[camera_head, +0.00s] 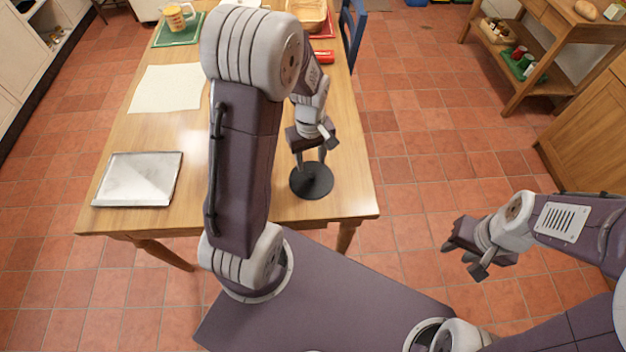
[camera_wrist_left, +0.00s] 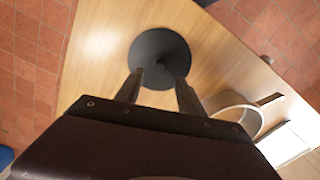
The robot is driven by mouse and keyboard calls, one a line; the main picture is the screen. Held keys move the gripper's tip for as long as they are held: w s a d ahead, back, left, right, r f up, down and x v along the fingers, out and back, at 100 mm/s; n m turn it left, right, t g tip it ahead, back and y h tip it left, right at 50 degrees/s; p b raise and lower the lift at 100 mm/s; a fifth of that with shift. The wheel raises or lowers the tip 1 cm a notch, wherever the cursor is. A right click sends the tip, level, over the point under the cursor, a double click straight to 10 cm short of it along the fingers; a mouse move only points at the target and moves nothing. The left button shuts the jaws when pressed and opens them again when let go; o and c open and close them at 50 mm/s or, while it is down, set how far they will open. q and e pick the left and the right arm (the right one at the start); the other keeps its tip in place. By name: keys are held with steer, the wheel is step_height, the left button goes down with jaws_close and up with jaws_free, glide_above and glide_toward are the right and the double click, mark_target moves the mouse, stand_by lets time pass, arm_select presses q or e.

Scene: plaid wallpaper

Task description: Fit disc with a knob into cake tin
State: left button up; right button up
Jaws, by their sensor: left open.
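The disc with a knob (camera_head: 311,187) is dark, round and flat, lying on the table near its front right corner. It also shows in the left wrist view (camera_wrist_left: 160,45), with the small knob at its middle. My left gripper (camera_head: 309,163) is open and points down just above the disc, its fingers on either side of the knob in the picture. Whether they touch it I cannot tell. A round, pale-walled tin, apparently the cake tin (camera_wrist_left: 236,101), stands beside the disc; my left arm hides it in the head view. My right gripper (camera_head: 468,262) hangs over the floor, away from the table.
A metal baking tray (camera_head: 138,181) lies at the table's front left, with a pale sheet (camera_head: 167,88) behind it. A blue chair (camera_head: 353,32) stands at the right edge.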

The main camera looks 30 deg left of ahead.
mark_target(311, 175)
arm_select(q)
steer(key=shift+f, duration=0.7)
steer(key=shift+s+a+f, duration=0.1)
steer(key=shift+a+f, duration=0.05)
steer(key=shift+f, duration=0.15)
steer(key=f, duration=0.3)
steer(key=f+b, duration=0.1)
steer(key=shift+d+f, duration=0.15)
steer(key=shift+d, duration=0.1)
steer(key=shift+f, duration=0.25)
jaws_close()
